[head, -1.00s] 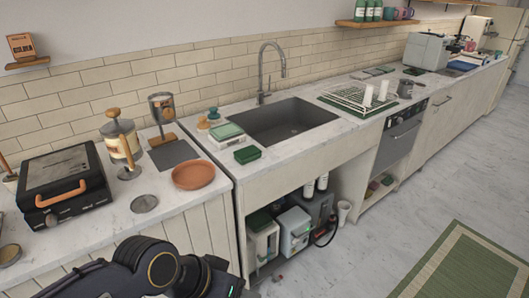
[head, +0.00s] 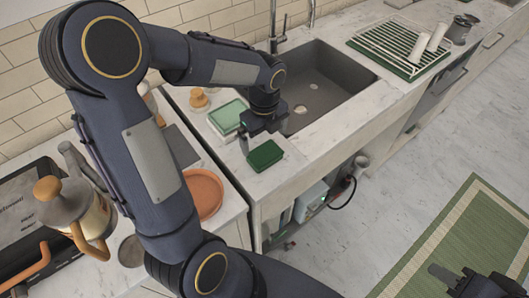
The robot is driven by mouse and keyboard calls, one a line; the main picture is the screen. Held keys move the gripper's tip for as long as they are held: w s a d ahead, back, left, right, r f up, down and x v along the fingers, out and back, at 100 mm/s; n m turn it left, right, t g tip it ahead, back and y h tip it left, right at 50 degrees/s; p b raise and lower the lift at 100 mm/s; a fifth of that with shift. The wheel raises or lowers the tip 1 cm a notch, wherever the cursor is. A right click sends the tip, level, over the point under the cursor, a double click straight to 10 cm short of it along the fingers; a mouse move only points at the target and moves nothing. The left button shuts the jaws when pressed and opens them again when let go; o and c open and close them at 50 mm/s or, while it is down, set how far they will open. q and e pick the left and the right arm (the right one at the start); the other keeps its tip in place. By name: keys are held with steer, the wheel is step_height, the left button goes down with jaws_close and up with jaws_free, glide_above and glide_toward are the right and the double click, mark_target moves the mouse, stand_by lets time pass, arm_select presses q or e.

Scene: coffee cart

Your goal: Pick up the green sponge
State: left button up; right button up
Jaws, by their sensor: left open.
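A dark green sponge-like block (head: 265,155) lies on the pale counter by the front edge, left of the sink. A lighter green block (head: 228,115) lies behind it on a white holder. I cannot tell for certain which one is the sponge; the dark one looks like a block with a raised rim. My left gripper (head: 264,138) points down just behind and above the dark green block, open, with nothing between its fingers. Contact with the block cannot be made out. My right gripper (head: 456,279) is low at the bottom right, over the floor, with its fingers apart and empty.
The sink (head: 325,90) with its faucet is just right of the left gripper. A brush with a wooden knob (head: 198,98) stands behind. A terracotta dish (head: 204,193) and a French press (head: 75,215) are on the left counter. A dish rack (head: 400,45) stands beyond the sink.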

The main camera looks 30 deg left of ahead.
mark_target(265, 153)
arm_select(q)
step_height(265, 153, down, 7)
steer(key=shift+d+f+p, duration=0.1)
steer(key=shift+p, duration=0.4)
steer(key=shift+c, duration=0.4)
steer(key=c, duration=0.7)
